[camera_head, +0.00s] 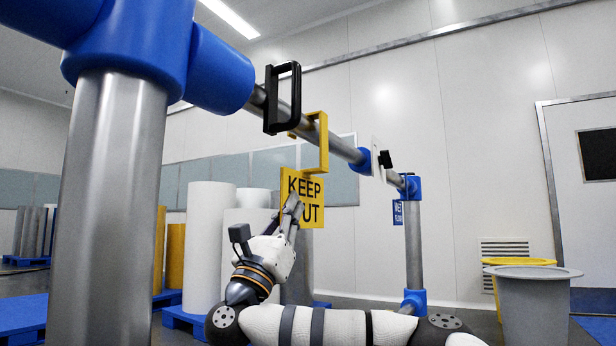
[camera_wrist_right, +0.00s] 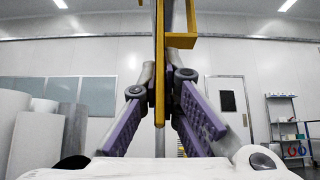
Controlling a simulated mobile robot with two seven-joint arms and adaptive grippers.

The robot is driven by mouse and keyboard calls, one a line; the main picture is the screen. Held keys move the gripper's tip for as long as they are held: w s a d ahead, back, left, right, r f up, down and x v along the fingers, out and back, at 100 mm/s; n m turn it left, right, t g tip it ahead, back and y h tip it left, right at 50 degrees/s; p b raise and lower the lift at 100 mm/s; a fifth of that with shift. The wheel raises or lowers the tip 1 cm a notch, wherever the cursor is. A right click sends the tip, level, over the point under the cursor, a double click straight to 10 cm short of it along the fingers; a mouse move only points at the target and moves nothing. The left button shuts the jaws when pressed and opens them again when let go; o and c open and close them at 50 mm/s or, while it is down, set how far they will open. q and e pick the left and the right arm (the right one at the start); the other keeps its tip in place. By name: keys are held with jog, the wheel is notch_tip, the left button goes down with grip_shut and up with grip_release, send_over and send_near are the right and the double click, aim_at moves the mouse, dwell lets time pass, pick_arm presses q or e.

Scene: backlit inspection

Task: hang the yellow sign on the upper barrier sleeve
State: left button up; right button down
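The yellow sign (camera_head: 303,186) with black "KEEP OUT" lettering hangs below the grey upper rail (camera_head: 343,149). Its yellow hook (camera_head: 323,142) passes in front of the rail and above it, with a short lip showing on the other side. I cannot tell whether the hook bears on the rail. My right gripper (camera_head: 291,207) is at the sign's lower part and covers some letters. In the right wrist view the sign (camera_wrist_right: 159,85) is edge-on between the fingertips, which appear closed on its two faces. My left gripper is not in view.
A black loop handle (camera_head: 296,97) is on the rail left of the hook. A blue collar (camera_head: 362,161) and a small blue sign (camera_head: 397,212) are farther right. A thick post (camera_head: 106,210) stands at left, white rolls (camera_head: 209,240) behind, and a grey bin (camera_head: 534,305) at right.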

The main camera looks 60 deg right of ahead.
aim_at(289, 186)
jog(key=shift+r+p, duration=1.1)
jog(key=shift+r, duration=1.15)
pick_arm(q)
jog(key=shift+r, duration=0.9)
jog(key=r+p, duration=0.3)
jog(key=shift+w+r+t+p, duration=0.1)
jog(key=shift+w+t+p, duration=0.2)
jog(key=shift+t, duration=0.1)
pick_arm(e)
jog(key=s, duration=1)
jog(key=shift+d, duration=0.4)
